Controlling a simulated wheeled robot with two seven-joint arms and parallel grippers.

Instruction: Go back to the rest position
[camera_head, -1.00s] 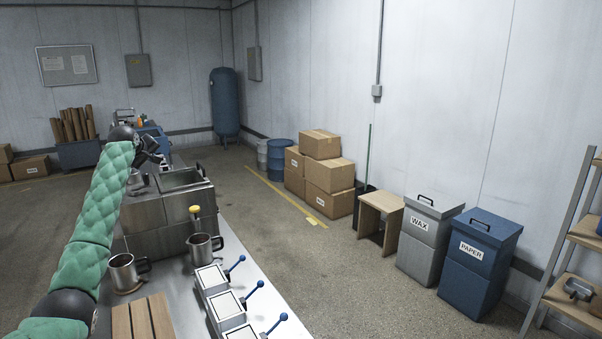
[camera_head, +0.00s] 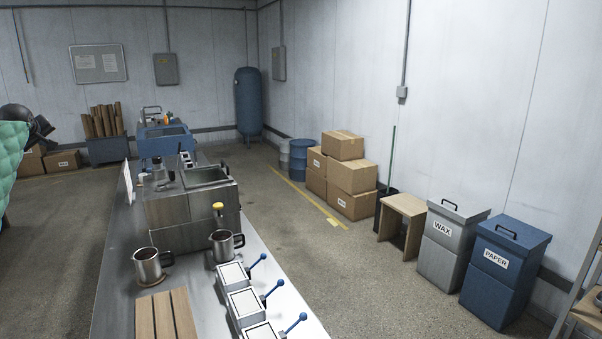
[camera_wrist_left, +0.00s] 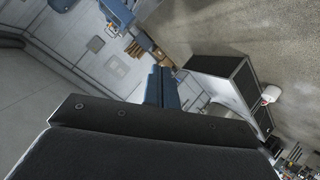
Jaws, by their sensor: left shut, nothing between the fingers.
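My left arm, in a quilted green sleeve, shows at the left edge of the head view. My left gripper (camera_head: 44,127) is dark, held up in the air to the left of the steel worktable (camera_head: 112,290), and clear of it. In the left wrist view its fingers (camera_wrist_left: 162,86) are closed together, with nothing seen between them. My right gripper is in neither view.
On the worktable stand two steel mugs (camera_head: 149,267) (camera_head: 223,245), a wooden slatted board (camera_head: 165,318), a steel tank unit (camera_head: 190,208) and several lever-handled blocks (camera_head: 245,302). A WAX bin (camera_head: 446,245) and a PAPER bin (camera_head: 503,272) stand at the right. The floor between is clear.

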